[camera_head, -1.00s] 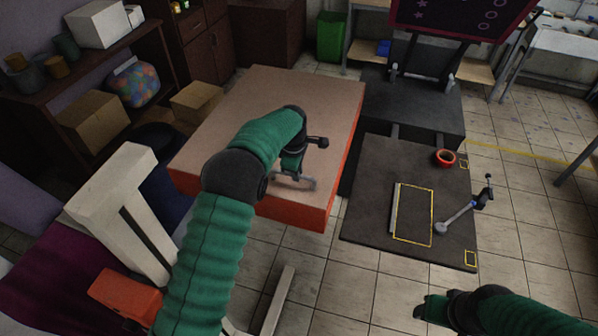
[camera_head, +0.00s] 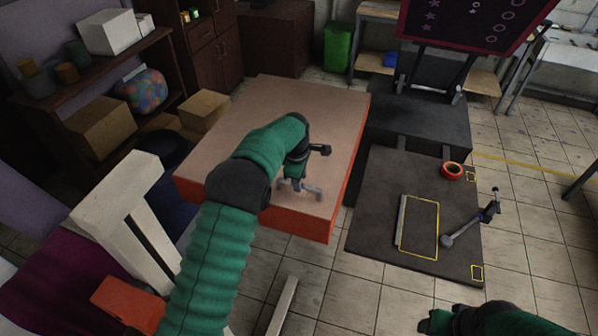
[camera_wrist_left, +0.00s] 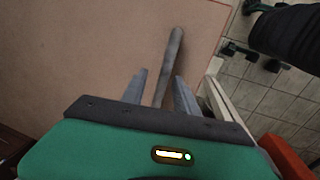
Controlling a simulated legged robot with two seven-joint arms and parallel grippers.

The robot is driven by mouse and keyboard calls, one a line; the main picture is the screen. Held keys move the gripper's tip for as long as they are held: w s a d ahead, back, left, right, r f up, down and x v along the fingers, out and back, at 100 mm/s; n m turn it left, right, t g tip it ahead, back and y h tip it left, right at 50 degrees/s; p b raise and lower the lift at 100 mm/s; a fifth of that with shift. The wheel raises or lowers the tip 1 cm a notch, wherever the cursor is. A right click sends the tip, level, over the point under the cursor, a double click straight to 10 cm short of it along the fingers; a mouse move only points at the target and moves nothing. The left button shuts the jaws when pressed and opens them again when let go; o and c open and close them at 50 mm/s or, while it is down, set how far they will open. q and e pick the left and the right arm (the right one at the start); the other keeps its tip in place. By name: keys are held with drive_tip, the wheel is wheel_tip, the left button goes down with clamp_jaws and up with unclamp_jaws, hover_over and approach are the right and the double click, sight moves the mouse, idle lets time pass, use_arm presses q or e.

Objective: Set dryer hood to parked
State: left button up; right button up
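The dryer hood appears to be the large box with a flat beige top (camera_head: 225,130) and orange-red sides, left of centre in the head view. A grey bar, seemingly its handle, lies near its front right corner; it also shows in the left wrist view (camera_wrist_left: 174,50). My left gripper (camera_head: 298,188) reaches down over this bar. In the left wrist view its two fingers (camera_wrist_left: 160,88) stand apart, with the bar running between them and a gap at the left finger. My right gripper (camera_head: 434,322) is at the bottom edge, only partly visible, away from the hood.
A dark board (camera_head: 385,185) with a yellow outline, a red ring (camera_head: 452,170) and a small lever (camera_head: 470,222) lies to the right. A white frame (camera_head: 125,200) stands at the left, near my left arm. Tiled floor is open at the right.

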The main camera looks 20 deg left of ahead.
use_arm(q)
wheel_tip(320, 180, up, 16)
drive_tip(key=s+b, duration=0.2)
drive_tip(key=b, duration=0.1)
drive_tip(key=shift+s+f, duration=0.15)
drive_tip(key=shift+s, duration=0.25)
drive_tip(key=s+d+f+m+b, duration=0.2)
drive_tip(key=s+f+m+b, duration=0.2)
drive_tip(key=s+f+m, duration=0.5)
drive_tip(key=s+d+f+m+b, duration=0.2)
drive_tip(key=s+f+m, duration=0.7)
drive_tip(key=s+f, duration=0.6)
drive_tip(key=s+b, duration=0.1)
drive_tip(key=s, duration=0.4)
drive_tip(key=shift+s+d+m+b, duration=0.15)
drive_tip(key=shift+d+m+b, duration=0.15)
drive_tip(key=shift+b, duration=0.1)
